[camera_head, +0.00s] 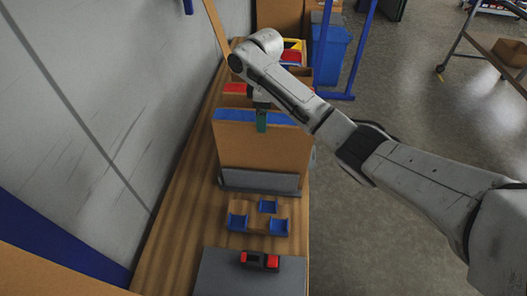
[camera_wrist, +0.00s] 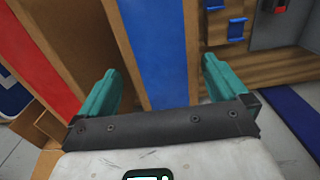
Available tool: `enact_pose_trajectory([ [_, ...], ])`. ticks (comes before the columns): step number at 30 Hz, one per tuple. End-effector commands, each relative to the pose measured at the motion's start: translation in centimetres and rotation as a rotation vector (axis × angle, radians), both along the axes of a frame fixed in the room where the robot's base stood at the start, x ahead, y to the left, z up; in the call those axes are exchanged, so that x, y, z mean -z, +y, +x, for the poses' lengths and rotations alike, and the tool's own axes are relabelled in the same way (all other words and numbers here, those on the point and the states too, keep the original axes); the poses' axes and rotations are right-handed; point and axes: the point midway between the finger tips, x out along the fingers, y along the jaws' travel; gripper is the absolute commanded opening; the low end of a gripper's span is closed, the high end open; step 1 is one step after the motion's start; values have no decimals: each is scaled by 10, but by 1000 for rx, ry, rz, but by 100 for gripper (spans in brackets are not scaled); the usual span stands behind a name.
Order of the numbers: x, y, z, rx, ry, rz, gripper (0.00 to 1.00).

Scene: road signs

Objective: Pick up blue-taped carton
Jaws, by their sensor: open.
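The blue-taped carton (camera_head: 262,150) is a tall brown box standing on the wooden bench, with a blue strip along its top. My gripper (camera_head: 261,122) is over its top edge, with one green finger visible in front of the blue tape. In the wrist view, my gripper (camera_wrist: 160,66) is open, with its two green fingers to the left and right of the blue-taped top (camera_wrist: 157,40). The right finger is beyond the carton's near face, and the left one is by the gap next to the red-taped carton. I cannot tell whether either finger touches the carton.
A red-taped carton (camera_head: 237,90) stands close behind. In front are a grey panel (camera_head: 259,181), small blue bins (camera_head: 279,227) and a red-and-black object (camera_head: 260,260) on a grey surface. A wall runs along the left; open floor lies to the right.

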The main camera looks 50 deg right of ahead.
Motion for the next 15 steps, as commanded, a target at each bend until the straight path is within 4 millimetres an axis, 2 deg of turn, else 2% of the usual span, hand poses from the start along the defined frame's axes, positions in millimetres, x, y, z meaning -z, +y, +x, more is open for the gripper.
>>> enact_pose_trajectory([
  [9,39,2,-4,1,3,0,100],
  [15,52,2,-4,0,0,0,100],
])
